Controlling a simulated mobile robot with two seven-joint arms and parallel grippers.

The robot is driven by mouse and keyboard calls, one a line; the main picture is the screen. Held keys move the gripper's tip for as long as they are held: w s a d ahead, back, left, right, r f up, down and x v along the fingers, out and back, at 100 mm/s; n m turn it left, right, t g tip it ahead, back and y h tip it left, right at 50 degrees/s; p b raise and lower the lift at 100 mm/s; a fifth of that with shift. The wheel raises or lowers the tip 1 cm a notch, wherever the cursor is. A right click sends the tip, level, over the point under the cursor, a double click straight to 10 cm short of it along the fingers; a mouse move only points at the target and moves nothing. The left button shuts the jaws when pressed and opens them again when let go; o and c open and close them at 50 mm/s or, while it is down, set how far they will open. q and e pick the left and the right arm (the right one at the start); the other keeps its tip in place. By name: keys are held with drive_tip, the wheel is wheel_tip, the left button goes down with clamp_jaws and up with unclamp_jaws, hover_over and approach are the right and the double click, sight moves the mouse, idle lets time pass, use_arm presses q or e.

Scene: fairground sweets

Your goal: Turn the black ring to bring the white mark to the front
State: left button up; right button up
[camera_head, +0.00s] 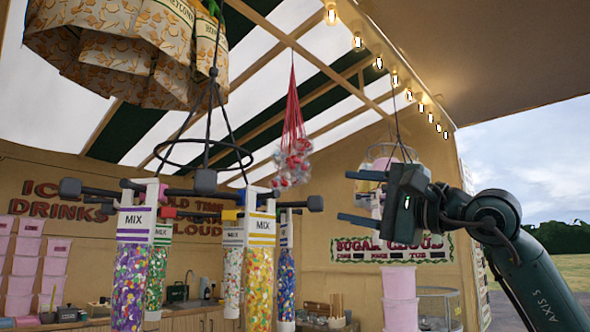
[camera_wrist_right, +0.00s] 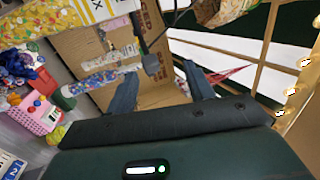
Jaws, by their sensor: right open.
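The black ring (camera_head: 178,165) hangs from cords in the head view, above a carousel of clear tubes filled with coloured sweets. Black-tipped arms stick out from the carousel, one with its black end block (camera_head: 315,203) toward my right gripper. I cannot make out a white mark on the ring. My right gripper (camera_head: 343,196) is open and empty, right of the carousel and apart from that block. In the right wrist view a black block (camera_wrist_right: 151,65) shows beyond and between the open fingers. My left gripper is not in view.
The tubes with MIX labels include a purple one (camera_head: 131,282) and a yellow one (camera_head: 260,282). A red net bag (camera_head: 293,155) hangs behind. Stacked pink tubs (camera_head: 400,300) stand below my right gripper.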

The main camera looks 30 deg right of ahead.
drive_tip(key=s+a+n+g+y+b, duration=0.1)
drive_tip(key=s+a+g+y, duration=0.15)
drive_tip(key=a, duration=0.75)
drive_tip(key=n+g+b, duration=0.1)
drive_tip(key=g, duration=0.1)
approach(214, 180)
drive_tip(key=x, duration=0.3)
drive_tip(key=p+x, duration=0.1)
drive_tip(key=x, duration=0.5)
drive_tip(key=shift+w+a, duration=0.25)
drive_tip(key=shift+w, duration=0.05)
use_arm(q)
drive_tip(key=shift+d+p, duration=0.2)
drive_tip(key=shift+p, duration=0.2)
use_arm(e)
drive_tip(key=shift+x, duration=0.85)
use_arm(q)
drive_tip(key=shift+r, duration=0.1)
use_arm(e)
drive_tip(key=shift+d, duration=0.1)
drive_tip(key=shift+c, duration=0.3)
